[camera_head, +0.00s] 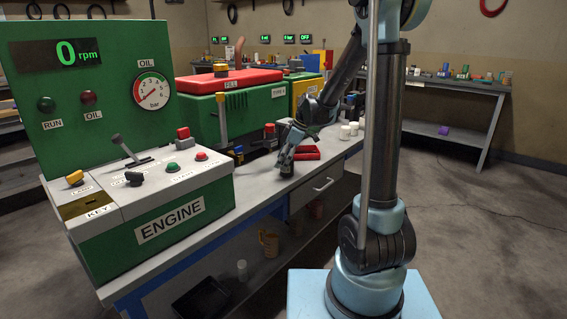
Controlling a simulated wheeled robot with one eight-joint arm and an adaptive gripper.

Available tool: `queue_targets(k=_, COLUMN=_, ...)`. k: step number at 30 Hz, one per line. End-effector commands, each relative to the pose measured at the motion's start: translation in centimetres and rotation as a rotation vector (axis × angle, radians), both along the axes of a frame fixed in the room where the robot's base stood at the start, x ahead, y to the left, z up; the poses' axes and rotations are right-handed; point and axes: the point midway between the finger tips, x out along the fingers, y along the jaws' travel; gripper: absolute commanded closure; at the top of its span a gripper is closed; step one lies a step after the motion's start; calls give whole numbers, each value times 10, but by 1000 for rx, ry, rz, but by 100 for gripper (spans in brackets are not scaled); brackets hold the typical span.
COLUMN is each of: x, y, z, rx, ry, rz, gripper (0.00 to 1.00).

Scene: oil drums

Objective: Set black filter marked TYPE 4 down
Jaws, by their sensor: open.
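A small black cylinder (287,171), which looks like the black filter, stands on the grey bench top near its front edge. No TYPE 4 marking on it can be read at this size. My gripper (285,162) points down at it from above, with its fingers open. The fingers are right at the top of the cylinder and partly hide it; I cannot tell whether they touch it.
A red tray-like object (305,153) lies just right of my gripper. White jars (348,130) stand farther back. The ENGINE console (165,205) and its gauge panel (95,85) fill the left. A drawer (316,188) sits below the bench edge. A shelf table (460,85) stands at right.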

Motion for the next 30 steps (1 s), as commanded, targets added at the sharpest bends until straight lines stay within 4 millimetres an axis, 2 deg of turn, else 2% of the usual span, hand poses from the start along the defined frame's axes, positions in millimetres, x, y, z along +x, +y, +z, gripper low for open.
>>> queue_targets(k=5, x=-1, y=-9, z=19, rx=0, ry=0, rz=-2, gripper=32)
queue_targets(k=18, x=-2, y=-39, z=87, rx=0, ry=0, rz=-1, gripper=32)
queue_targets(k=26, x=-4, y=-47, z=106, rx=-1, ry=1, rz=-2, gripper=32)
queue_targets(k=30, x=-16, y=-56, z=108, rx=-11, ry=13, rz=-48, gripper=32)
